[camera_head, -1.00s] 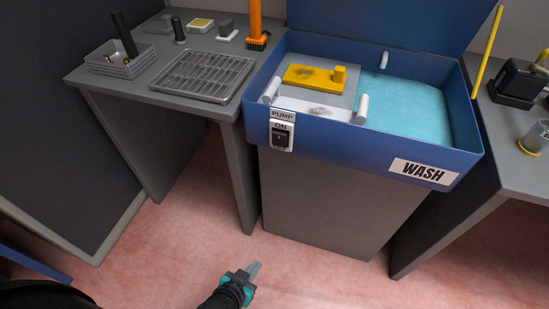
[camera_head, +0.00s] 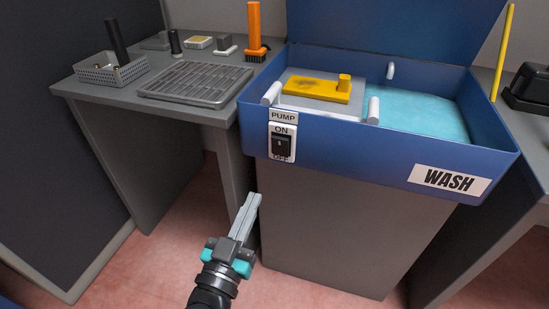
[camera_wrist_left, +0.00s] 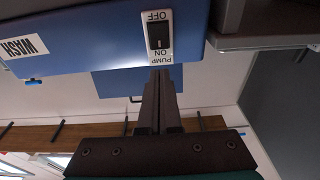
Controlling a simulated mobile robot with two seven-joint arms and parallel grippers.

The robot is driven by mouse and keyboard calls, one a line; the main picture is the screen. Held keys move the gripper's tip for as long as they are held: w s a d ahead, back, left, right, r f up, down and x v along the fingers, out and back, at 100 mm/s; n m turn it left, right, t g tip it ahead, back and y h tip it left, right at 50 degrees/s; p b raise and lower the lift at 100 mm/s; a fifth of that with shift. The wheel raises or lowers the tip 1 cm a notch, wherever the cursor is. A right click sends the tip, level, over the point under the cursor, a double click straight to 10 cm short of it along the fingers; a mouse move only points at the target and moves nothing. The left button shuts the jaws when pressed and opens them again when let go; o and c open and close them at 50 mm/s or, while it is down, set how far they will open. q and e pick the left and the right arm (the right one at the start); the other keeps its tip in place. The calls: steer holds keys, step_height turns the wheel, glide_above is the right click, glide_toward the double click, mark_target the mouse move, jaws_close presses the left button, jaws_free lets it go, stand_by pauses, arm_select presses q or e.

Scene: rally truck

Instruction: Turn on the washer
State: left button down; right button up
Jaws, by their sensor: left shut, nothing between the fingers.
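The blue washer (camera_head: 350,155) stands on a grey base, its lid raised. On its front left is the pump switch (camera_head: 281,146), a black rocker on a white plate under a PUMP label, with ON above and OFF below. The switch also shows upside down in the left wrist view (camera_wrist_left: 158,36). My left gripper (camera_head: 252,200) is shut and empty, pointing up, below and a little left of the switch and apart from it. In the left wrist view its fingers (camera_wrist_left: 158,80) point toward the switch. My right gripper is not in view.
A yellow part (camera_head: 318,88) lies on a grey plate inside the washer, beside blue liquid (camera_head: 420,108). The left table (camera_head: 120,98) holds a slotted tray (camera_head: 195,84), a basket (camera_head: 108,72) and brushes. Open floor lies below the gripper.

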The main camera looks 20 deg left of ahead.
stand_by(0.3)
arm_select(q)
steer(key=b, duration=0.4)
glide_toward(279, 141)
steer(key=w, duration=0.5)
steer(key=shift+r, duration=0.3)
steer(key=shift+w+d+r, duration=0.1)
steer(key=shift+w+r, duration=0.05)
steer(key=shift+w, duration=0.75)
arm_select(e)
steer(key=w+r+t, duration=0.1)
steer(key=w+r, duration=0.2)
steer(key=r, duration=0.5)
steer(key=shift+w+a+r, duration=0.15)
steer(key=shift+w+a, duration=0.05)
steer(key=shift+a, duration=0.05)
